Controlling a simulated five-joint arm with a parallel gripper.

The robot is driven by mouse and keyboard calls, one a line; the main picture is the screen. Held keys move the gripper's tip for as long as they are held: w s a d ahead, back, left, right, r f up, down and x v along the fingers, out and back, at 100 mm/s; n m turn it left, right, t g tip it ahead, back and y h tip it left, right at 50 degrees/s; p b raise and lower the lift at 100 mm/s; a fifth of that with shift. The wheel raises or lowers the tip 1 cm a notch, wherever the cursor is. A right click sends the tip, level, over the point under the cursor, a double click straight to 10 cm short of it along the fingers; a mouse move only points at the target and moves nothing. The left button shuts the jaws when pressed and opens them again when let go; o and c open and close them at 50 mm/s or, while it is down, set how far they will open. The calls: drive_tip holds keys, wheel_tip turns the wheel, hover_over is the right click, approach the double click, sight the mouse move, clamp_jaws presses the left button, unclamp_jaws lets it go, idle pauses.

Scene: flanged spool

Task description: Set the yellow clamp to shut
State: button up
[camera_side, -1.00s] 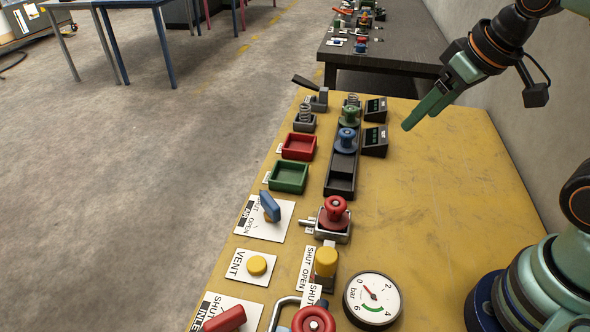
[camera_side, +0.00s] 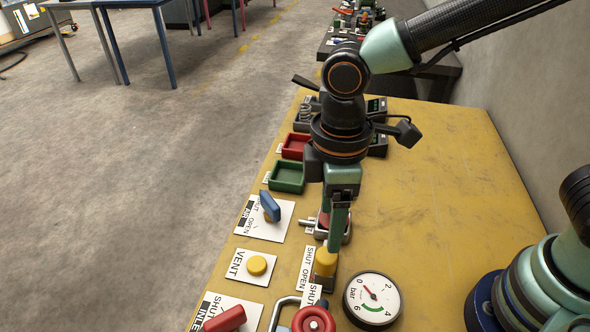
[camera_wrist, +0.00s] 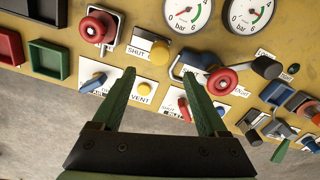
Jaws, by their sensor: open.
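The yellow clamp (camera_side: 325,262) is a yellow knob on a small base beside a SHUT/OPEN label on the yellow bench. In the wrist view the clamp (camera_wrist: 159,53) shows from above, just beyond and between the fingertips, with its label to the left. My gripper (camera_side: 337,236) points down over the bench, its green fingers at the clamp in the side view. In the wrist view my gripper (camera_wrist: 160,71) is open, with nothing held between its fingers. I cannot tell whether a finger touches the clamp. The clamp's setting is not clear.
A red knob (camera_wrist: 98,27) on a metal block stands beside the clamp. A pressure gauge (camera_side: 372,299) lies to its right, and a red wheel (camera_side: 313,320) is in front. A yellow VENT button (camera_side: 257,264) and blue handle (camera_side: 269,206) are on the left.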

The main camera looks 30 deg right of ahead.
sight(326, 254)
wheel_tip(326, 254, down, 10)
drive_tip(key=shift+r, duration=0.1)
idle(0.4)
clamp_jaws()
idle(1.2)
